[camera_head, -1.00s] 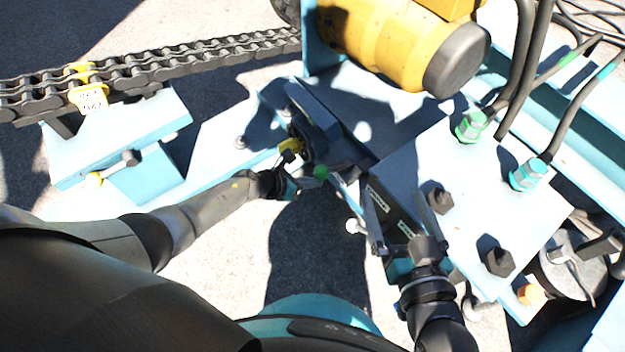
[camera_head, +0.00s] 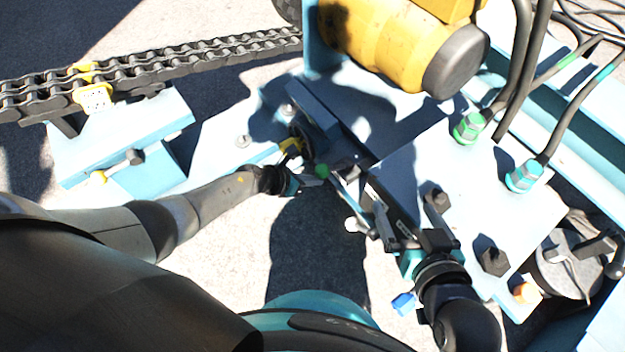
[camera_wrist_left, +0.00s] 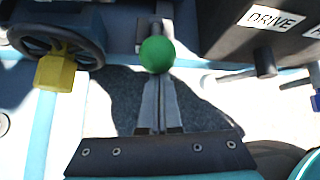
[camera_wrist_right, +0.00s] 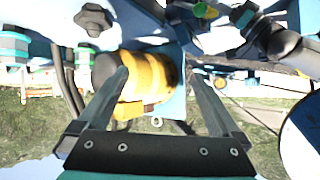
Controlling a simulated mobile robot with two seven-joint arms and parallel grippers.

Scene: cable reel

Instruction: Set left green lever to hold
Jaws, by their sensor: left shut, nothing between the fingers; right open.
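The green lever knob (camera_head: 322,171) is a round ball beside the blue machine plate. It also shows in the left wrist view (camera_wrist_left: 157,54), on a short metallic stem. My left gripper (camera_head: 316,181) is shut and empty, with its fingertips right at the knob. In the left wrist view the closed fingers (camera_wrist_left: 158,84) point straight at the ball and meet its lower edge in the picture; I cannot tell whether they touch. My right gripper (camera_wrist_right: 182,78) is open and empty. In the head view it is by the black labelled box, and its fingers are partly hard to separate from it.
A black box (camera_wrist_left: 270,35) carries a DRIVE label. A yellow motor (camera_head: 385,40), chain (camera_head: 200,58), bolts and hose fittings (camera_head: 468,128) surround the arms. A blue knob (camera_head: 403,303) lies near my right wrist.

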